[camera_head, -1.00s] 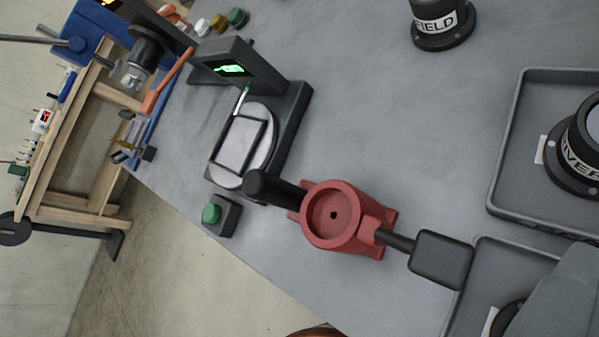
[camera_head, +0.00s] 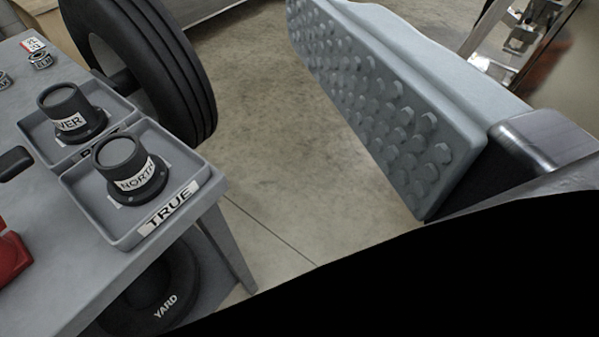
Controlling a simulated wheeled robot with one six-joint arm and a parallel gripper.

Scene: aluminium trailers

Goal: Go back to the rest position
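A large pale grey block with a studded face, which looks like one finger of my gripper (camera_head: 390,115), fills the upper middle of the view, close to the camera. It hangs over the concrete floor, to the right of the grey table (camera_head: 60,285) and clear of it. No second finger shows clearly, so I cannot tell how far the gripper is open. Nothing is seen held against the studded face. A plain black area hides the lower right of the view.
On the table, a tray marked TRUE (camera_head: 72,190) holds a black NORTH cup (camera_head: 118,152). The tray behind it (camera_head: 35,125) holds another black cup (camera_head: 72,100). A tyre (camera_head: 150,60) stands beyond the table. A black YARD disc (camera_head: 150,290) is below. Concrete floor (camera_head: 290,175) lies open between.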

